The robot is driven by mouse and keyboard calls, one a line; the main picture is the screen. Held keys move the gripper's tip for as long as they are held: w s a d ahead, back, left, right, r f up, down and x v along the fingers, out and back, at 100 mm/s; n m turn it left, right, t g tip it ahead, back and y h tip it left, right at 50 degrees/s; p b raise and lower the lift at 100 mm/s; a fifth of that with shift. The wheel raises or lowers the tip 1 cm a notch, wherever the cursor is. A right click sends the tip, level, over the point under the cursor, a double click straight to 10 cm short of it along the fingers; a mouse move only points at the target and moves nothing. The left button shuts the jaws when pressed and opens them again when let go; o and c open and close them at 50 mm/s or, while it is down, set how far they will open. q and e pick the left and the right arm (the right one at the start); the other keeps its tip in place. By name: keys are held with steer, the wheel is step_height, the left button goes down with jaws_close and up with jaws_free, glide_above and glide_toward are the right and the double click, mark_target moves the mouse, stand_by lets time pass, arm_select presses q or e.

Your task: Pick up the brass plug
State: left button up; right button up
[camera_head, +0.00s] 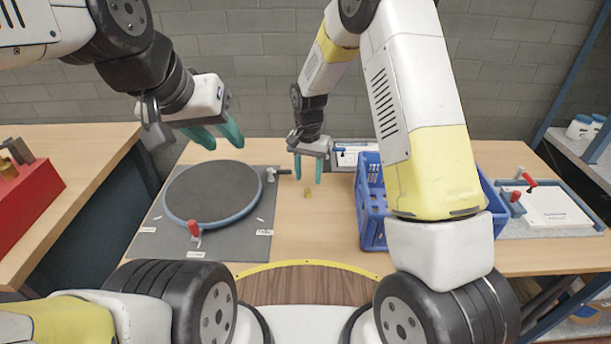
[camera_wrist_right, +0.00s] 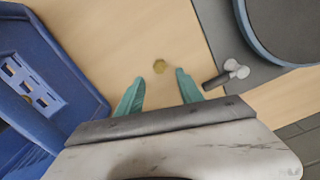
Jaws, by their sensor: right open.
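The brass plug (camera_head: 308,193) is a small yellowish piece on the wooden table, between the grey mat and the blue crate. In the right wrist view the brass plug (camera_wrist_right: 160,66) lies just beyond and between the fingertips. My right gripper (camera_head: 308,180) is open and empty, its teal fingers pointing down above the plug; it also shows in the right wrist view (camera_wrist_right: 158,78). The fingers appear apart from the plug. My left gripper (camera_head: 222,141) hangs at the upper left, away from the plug, with its two teal fingers spread and nothing between them.
A blue crate (camera_head: 372,222) stands right of the plug. A round dark plate (camera_head: 213,190) with a blue rim lies on a grey mat (camera_head: 250,246) at left. A grey-and-black fitting (camera_head: 277,174) lies close by. A red box (camera_head: 30,203) sits on the left bench.

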mark_target(308, 189)
step_height(308, 189, down, 5)
steer(key=shift+f, duration=0.1)
jaws_close()
